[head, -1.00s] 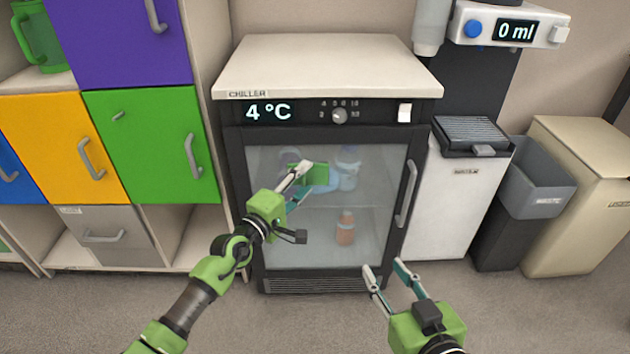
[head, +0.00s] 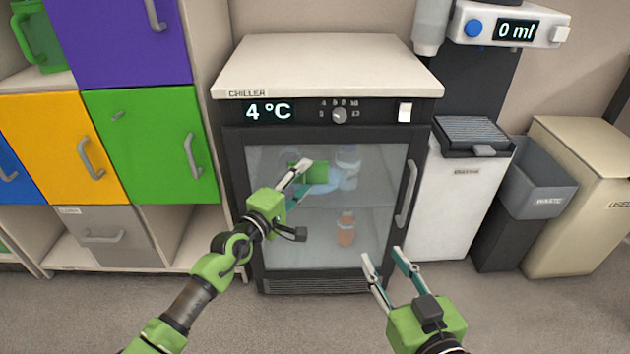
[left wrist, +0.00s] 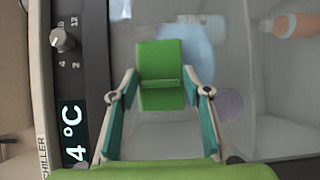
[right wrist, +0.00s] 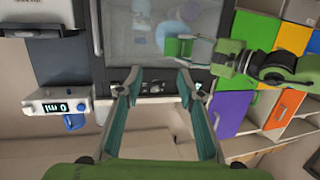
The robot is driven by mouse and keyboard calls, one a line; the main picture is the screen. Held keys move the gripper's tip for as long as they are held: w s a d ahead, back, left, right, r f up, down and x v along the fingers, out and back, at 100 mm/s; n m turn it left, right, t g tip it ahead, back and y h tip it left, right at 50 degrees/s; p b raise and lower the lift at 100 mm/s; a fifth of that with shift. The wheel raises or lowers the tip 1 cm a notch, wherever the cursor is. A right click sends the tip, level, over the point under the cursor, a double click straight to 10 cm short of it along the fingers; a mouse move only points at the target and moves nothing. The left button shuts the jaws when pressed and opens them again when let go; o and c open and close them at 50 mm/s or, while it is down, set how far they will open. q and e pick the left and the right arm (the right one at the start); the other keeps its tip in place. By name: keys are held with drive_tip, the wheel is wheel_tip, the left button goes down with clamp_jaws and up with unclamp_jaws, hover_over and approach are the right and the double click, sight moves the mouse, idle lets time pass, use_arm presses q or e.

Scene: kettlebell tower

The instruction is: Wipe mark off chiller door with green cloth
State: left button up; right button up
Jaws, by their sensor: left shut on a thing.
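The chiller door (head: 375,215) is shut, and its glass carries a pale blue smear (head: 326,183) beside the green cloth (head: 316,172). My left gripper (head: 300,178) is shut on the cloth at the glass. In the left wrist view the cloth (left wrist: 160,55) sits between the fingers and overlaps the left part of the smear (left wrist: 192,45). I cannot tell whether the cloth touches the glass. My right gripper (head: 383,256) is open and empty in front of the door's lower right.
The door handle (head: 406,193) is at the door's right edge. Bottles, one orange (head: 346,230), stand behind the glass. A grey waste bin (head: 540,190) stands at the right, and coloured lockers (head: 150,150) at the left. The floor in front is clear.

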use_arm(q)
drive_tip(key=shift+w, duration=0.35)
use_arm(e)
drive_tip(key=shift+w+a+r+t, duration=0.15)
drive_tip(key=shift+r+t, duration=0.25)
drive_tip(key=shift+r, duration=0.35)
drive_tip(key=shift+w+a+r+t, duration=0.15)
drive_tip(key=shift+r+t, duration=0.25)
drive_tip(key=shift+r, duration=0.35)
drive_tip(key=shift+r, duration=0.1)
